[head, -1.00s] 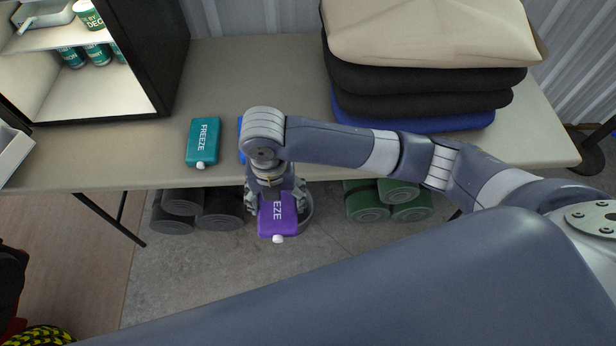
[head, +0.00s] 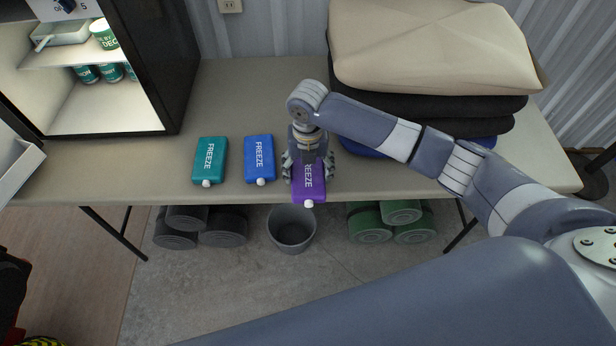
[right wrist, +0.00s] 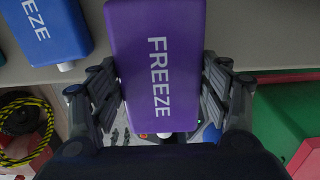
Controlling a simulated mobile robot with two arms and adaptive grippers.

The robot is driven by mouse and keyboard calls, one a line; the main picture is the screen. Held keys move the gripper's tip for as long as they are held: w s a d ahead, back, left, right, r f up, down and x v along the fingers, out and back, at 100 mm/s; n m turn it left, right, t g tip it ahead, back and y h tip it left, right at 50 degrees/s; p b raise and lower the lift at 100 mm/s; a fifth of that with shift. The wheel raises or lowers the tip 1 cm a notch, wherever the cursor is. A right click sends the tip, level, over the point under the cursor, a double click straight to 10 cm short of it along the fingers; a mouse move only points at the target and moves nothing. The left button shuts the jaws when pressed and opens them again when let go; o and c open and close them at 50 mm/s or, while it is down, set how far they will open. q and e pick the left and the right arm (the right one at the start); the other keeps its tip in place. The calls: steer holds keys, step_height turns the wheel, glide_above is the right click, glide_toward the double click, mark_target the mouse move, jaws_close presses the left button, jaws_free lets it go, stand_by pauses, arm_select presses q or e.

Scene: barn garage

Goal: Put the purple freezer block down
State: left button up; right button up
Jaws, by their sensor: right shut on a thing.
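The purple freezer block (head: 309,188) is at the front edge of the table (head: 262,88), to the right of the blue block. My right gripper (head: 308,172) is shut on it, with a finger on each long side. In the right wrist view the purple block (right wrist: 156,68) fills the middle, its lettering showing, between the two fingers (right wrist: 160,92). Its white cap end points toward the front edge. I cannot tell whether the block touches the tabletop. My left gripper is not in view.
A blue freezer block (head: 259,157) and a teal one (head: 210,160) lie to the left on the table. Folded stacked cushions (head: 430,50) stand at the right. An open lit fridge (head: 172,60) is at the left. A grey bucket (head: 291,230) and rolled mats (head: 372,225) are on the floor.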

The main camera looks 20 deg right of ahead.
mark_target(308, 180)
steer(key=shift+f, duration=1.8)
steer(key=o, duration=1.4)
steer(key=shift+f, duration=0.1)
step_height(308, 180, up, 12)
steer(key=shift+r, duration=0.2)
steer(key=shift+s, duration=0.1)
